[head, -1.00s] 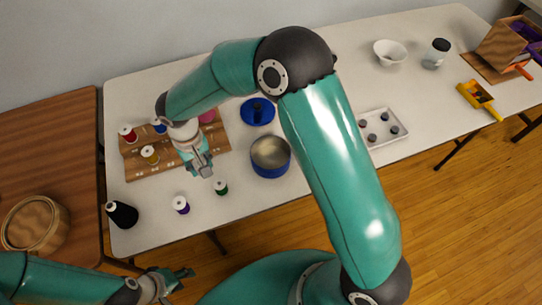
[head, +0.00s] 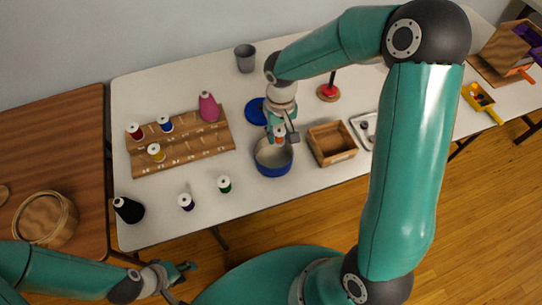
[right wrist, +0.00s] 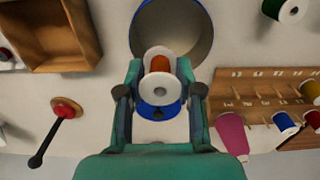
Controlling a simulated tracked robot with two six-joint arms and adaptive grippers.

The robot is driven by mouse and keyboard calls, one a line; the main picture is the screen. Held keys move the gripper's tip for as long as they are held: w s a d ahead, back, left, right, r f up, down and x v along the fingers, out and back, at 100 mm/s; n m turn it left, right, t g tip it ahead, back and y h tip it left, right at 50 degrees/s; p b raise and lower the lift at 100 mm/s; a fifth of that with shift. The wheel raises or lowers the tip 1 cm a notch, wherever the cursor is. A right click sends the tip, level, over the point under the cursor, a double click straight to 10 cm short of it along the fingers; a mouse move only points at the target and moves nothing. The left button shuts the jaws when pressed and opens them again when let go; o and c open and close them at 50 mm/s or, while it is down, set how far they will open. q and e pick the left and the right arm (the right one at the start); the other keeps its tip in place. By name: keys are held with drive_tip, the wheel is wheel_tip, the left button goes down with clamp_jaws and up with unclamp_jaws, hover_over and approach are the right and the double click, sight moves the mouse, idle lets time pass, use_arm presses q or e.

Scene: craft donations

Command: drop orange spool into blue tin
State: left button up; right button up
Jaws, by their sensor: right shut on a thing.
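The orange spool (right wrist: 158,65) has white ends and is held between the fingers of my right gripper (right wrist: 158,90). In the head view my right gripper (head: 281,136) is above the blue tin (head: 272,168), with the orange spool (head: 279,132) partly hidden by it. The tin is open, blue outside and pale inside; its opening (right wrist: 200,35) also shows in the right wrist view, beside the spool's far end. My left gripper (head: 182,275) is low at the front, off the table; it looks empty, with its fingers apart.
A wooden rack (head: 190,152) with several spools stands left of the tin. Purple (head: 186,202) and green (head: 224,184) spools stand in front. A wooden box (head: 332,144) is close on the right. A blue lid (head: 254,108) lies behind the tin.

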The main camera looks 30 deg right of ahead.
drive_tip(key=b, duration=0.4)
hover_over(279, 158)
drive_tip(key=shift+f, duration=3)
drive_tip(key=o, duration=0.8)
drive_tip(key=shift+c, duration=0.2)
drive_tip(key=shift+r, duration=0.15)
drive_tip(key=shift+r, duration=0.25)
wheel_tip(279, 158, up, 11)
drive_tip(key=shift+a, duration=0.1)
